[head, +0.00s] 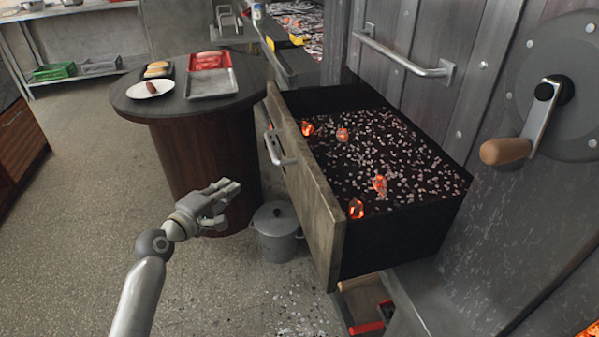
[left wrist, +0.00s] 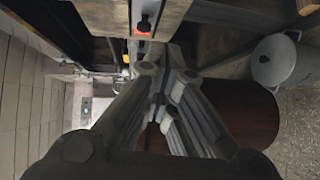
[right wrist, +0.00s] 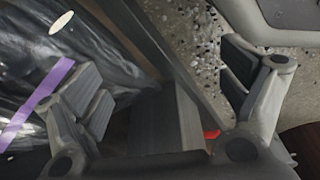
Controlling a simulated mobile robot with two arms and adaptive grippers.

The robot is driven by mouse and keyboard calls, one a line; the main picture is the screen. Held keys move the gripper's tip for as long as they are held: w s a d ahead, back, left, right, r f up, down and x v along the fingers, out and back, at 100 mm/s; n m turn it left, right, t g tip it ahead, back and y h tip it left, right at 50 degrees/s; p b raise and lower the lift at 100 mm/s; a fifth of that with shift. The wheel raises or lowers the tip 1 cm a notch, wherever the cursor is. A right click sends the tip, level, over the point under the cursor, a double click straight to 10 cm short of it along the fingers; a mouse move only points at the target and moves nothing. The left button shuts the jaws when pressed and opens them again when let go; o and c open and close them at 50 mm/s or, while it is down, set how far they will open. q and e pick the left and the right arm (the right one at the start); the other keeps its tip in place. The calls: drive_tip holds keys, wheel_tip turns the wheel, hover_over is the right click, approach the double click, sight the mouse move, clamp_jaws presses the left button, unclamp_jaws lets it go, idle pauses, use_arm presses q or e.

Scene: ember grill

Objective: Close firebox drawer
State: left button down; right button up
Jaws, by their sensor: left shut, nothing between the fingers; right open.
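The firebox drawer (head: 325,205) stands pulled out of the grill in the head view, its front panel facing left. It holds ash and several glowing embers. A metal bar handle (head: 278,148) is on its front. My left gripper (head: 232,188) is shut and empty, to the left of the drawer front and apart from it. Its closed fingers (left wrist: 165,78) also show in the left wrist view. My right gripper (right wrist: 165,78) is open in the right wrist view, with nothing held between its fingers. It is not seen in the head view.
A lidded metal pot (head: 275,230) stands on the floor beside the drawer front. A round table (head: 130,100) with trays and a plate stands behind my left gripper. A crank with a wooden handle (head: 505,150) and a bar handle (head: 400,55) are on the grill. Floor at left is clear.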

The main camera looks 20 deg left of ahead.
use_arm(q)
drive_tip(key=shift+t+h, duration=0.4)
drive_tip(key=shift+t, duration=0.1)
drive_tip(key=shift+w+d+r+b, duration=0.1)
drive_tip(key=shift+w+d+r, duration=0.8)
drive_tip(key=shift+w, duration=1.1)
drive_tip(key=shift+w+d+r+b, duration=0.1)
drive_tip(key=shift+w+d+r, duration=0.45)
drive_tip(key=shift+w+d, duration=1.15)
drive_tip(key=shift+w+d+r+b, duration=0.1)
drive_tip(key=shift+w+d+r, duration=0.65)
drive_tip(key=shift+w, duration=1.55)
use_arm(e)
drive_tip(key=shift+w+d+r, duration=0.15)
drive_tip(key=shift+w+d, duration=0.25)
drive_tip(key=shift+w, duration=0.15)
